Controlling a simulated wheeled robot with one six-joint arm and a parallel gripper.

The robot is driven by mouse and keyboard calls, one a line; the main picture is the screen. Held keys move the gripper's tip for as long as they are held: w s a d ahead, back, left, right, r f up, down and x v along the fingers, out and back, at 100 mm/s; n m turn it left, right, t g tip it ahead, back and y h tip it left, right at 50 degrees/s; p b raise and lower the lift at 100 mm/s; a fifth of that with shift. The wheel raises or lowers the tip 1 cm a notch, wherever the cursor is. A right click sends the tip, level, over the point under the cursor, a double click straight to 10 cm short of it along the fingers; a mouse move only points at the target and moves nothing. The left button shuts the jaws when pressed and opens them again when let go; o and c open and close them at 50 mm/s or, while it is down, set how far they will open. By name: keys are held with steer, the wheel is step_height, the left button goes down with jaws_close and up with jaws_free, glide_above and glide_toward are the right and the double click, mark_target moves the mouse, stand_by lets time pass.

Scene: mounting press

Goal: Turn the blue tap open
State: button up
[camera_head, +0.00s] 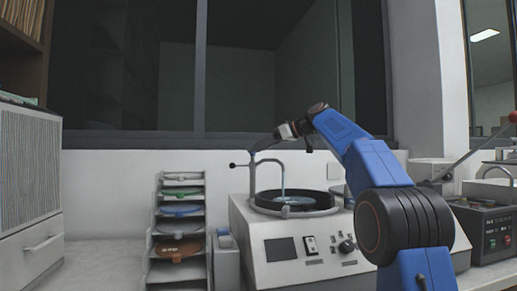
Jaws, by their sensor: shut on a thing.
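The blue tap (283,174) is a thin, pale bluish bent pipe on the grinding machine, its spout hanging down over the round bowl. Its upper left part runs up close to my gripper's tip. My gripper (277,135) is at the end of my blue arm, reaching left above the machine. It is shut on the top part of the tap; the fingers are small and dark here, so the exact contact and the handle's angle are hard to see.
A rack of coloured discs (178,232) stands to the left. Another device (492,232) with a red-knobbed lever is at the right. A window wall is behind.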

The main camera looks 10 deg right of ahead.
steer(key=shift+w+d+n+g+y, duration=0.15)
steer(key=shift+n+g+y, duration=0.15)
steer(key=shift+n+g, duration=0.3)
steer(key=shift+w+d+n+g+y, duration=0.15)
steer(key=shift+n+g+y, duration=0.15)
steer(key=shift+n+g, duration=0.25)
steer(key=shift+w+n+g+y, duration=0.1)
steer(key=shift+n+g+y, duration=0.2)
steer(key=shift+n+g, duration=0.3)
steer(key=o, duration=1.1)
steer(key=shift+c, duration=0.2)
